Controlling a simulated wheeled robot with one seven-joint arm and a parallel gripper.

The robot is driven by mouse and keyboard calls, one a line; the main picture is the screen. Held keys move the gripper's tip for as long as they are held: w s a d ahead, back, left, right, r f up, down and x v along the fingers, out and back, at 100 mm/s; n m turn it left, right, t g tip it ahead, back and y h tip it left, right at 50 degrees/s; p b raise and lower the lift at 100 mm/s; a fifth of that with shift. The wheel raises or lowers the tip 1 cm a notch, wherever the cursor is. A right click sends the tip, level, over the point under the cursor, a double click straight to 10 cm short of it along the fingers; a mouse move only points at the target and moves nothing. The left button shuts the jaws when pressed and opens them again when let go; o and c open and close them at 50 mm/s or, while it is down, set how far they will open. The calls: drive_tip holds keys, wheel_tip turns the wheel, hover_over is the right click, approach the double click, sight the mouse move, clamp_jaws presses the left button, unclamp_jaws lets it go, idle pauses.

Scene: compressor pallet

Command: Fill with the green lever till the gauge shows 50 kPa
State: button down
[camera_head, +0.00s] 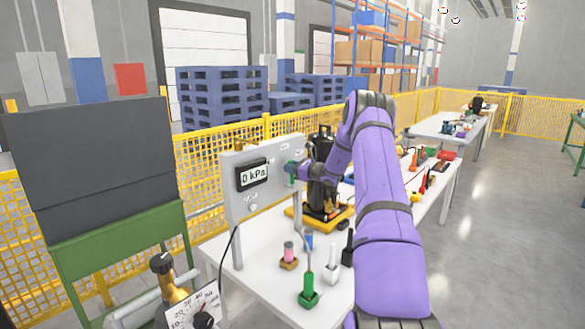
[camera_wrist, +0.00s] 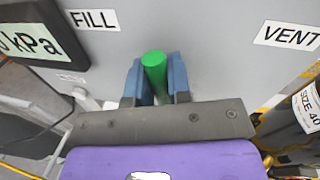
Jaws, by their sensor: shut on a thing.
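The grey panel (camera_head: 229,206) stands upright on the white table and carries a digital gauge (camera_head: 252,174) that reads 0 kPa. The gauge shows partly in the wrist view (camera_wrist: 33,42), at the left edge. The green lever (camera_wrist: 154,62) sticks out from the panel below and right of the FILL label (camera_wrist: 94,20). My gripper (camera_wrist: 156,82) is shut on the green lever, with one blue finger on each side of it. In the head view my gripper (camera_head: 292,170) is at the panel's right part, and the arm hides some of it. The VENT label (camera_wrist: 287,36) is at the upper right.
A black compressor (camera_head: 324,180) on a yellow base stands right of the panel. A green-handled tool (camera_head: 308,285), a white-handled one (camera_head: 331,265) and a pink one (camera_head: 289,254) stand on the white table (camera_head: 265,286) in front. A yellow mesh fence (camera_head: 208,156) runs behind.

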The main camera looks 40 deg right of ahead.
drive_tip(key=a+n, duration=0.1)
drive_tip(key=n, duration=0.1)
drive_tip(key=a+f+n, duration=0.1)
drive_tip(key=a+n, duration=0.1)
drive_tip(key=shift+s+a+f+g+h, duration=0.1)
drive_tip(key=shift+a+g+h, duration=0.2)
drive_tip(key=shift+h, duration=0.1)
drive_tip(key=shift+s+a+f+n+g+h, duration=0.1)
drive_tip(key=shift+a+f+n+g+h, duration=0.05)
drive_tip(key=shift+a+f+n, duration=0.6)
drive_tip(key=shift+s+a+f+n+g+h, duration=0.15)
drive_tip(key=shift+a+f+n, duration=0.25)
drive_tip(key=shift+n, duration=0.55)
drive_tip(key=shift+w, duration=0.1)
drive_tip(key=c, duration=1.1)
unclamp_jaws()
drive_tip(key=v, duration=1)
drive_tip(key=shift+s, duration=0.4)
